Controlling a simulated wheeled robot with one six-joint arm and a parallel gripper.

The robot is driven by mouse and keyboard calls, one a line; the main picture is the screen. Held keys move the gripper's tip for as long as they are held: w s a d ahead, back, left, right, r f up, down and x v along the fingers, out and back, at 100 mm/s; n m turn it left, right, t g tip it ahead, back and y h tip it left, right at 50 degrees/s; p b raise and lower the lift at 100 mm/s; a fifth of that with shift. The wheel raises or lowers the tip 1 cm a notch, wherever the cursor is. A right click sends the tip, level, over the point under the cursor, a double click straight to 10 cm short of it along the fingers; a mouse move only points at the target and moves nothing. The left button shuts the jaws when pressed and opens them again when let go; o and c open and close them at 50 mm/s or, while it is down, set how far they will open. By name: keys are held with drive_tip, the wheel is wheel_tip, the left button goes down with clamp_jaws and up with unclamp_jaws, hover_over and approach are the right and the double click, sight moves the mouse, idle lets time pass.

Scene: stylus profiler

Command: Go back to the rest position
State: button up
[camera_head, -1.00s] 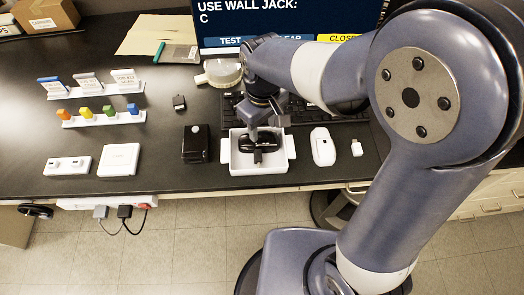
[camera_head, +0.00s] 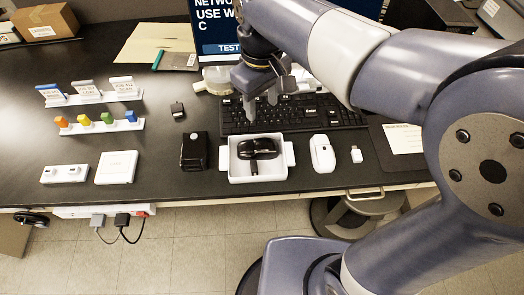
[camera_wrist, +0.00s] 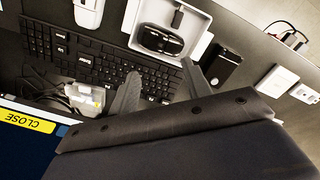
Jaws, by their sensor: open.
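My gripper (camera_head: 261,108) is open and empty. It hangs above the keyboard (camera_head: 300,113), behind the white tray, in the head view. Its two fingers also show in the wrist view (camera_wrist: 160,85), apart with nothing between them. My arm reaches in from the right side of the head view. The white tray (camera_head: 236,172) sits near the front edge of the desk, and a black glossy object (camera_head: 258,147) lies in it. The tray (camera_wrist: 193,13) and black object (camera_wrist: 160,40) also show in the wrist view, clear of the fingers.
A black box (camera_head: 194,150) stands left of the tray; a white mouse (camera_head: 322,154) and small white dongle (camera_head: 356,154) lie right. A monitor (camera_head: 222,30) stands behind the keyboard. Racks with coloured pieces (camera_head: 102,125) are at left. The desk front-left holds white boxes (camera_head: 116,167).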

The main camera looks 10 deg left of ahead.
wheel_tip(320, 180, down, 10)
drive_tip(key=shift+f+p, duration=0.15)
drive_tip(key=shift+p, duration=0.25)
drive_tip(key=shift+r+p, duration=2.25)
drive_tip(key=shift+r, duration=0.35)
drive_tip(key=shift+f, duration=0.15)
